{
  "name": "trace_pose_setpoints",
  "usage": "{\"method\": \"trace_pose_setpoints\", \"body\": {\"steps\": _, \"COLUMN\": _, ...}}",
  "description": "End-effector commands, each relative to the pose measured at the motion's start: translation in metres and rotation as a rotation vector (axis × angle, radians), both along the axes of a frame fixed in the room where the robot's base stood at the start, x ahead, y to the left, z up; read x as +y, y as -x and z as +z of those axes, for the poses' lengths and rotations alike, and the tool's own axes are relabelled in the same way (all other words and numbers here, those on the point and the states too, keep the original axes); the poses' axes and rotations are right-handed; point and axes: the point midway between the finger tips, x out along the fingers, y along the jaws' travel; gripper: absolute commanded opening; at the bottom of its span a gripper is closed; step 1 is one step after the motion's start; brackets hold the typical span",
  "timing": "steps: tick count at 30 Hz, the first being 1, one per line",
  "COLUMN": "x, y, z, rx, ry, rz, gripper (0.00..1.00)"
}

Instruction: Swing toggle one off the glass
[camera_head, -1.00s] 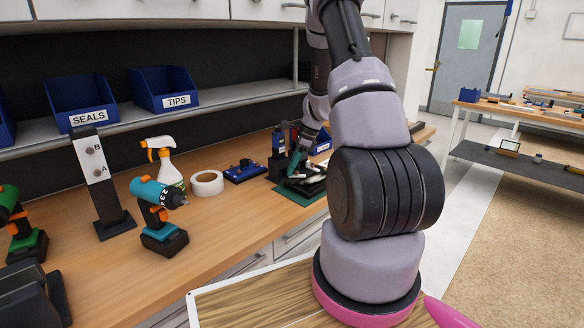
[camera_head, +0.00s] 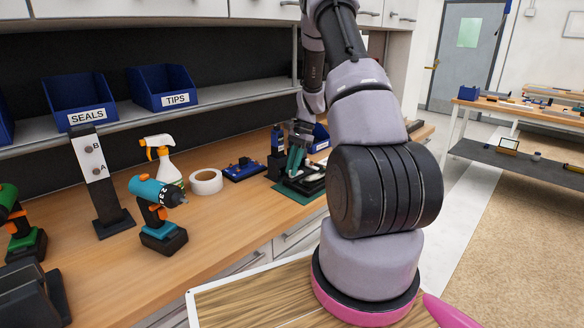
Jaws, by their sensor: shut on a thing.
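My gripper (camera_head: 295,160), with teal fingers, reaches down at the dark fixture (camera_head: 314,183) on a green mat (camera_head: 300,197) at the back of the wooden bench. It is shut on a small part at the fixture's left side, which I take to be toggle one; the part itself is too small and covered to make out. A pale piece shows in the fixture beside the fingers. The glass and any other toggle cannot be told apart at this size, and my arm hides the fixture's right side.
A blue tray of small parts (camera_head: 243,169), a white tape roll (camera_head: 206,181), a spray bottle (camera_head: 162,160) and a teal drill (camera_head: 160,213) stand left of the fixture. A dark bottle (camera_head: 277,145) is close behind my gripper. The front bench middle is clear.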

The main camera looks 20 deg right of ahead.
Motion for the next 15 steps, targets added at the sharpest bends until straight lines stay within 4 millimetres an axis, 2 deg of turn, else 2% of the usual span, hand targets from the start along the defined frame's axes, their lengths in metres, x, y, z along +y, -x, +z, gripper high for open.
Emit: {"method": "trace_pose_setpoints", "body": {"steps": 15, "x": -0.0011, "y": -0.0003, "z": 0.0005, "rx": -0.002, "ry": 0.001, "rz": 0.033, "gripper": 0.0}}
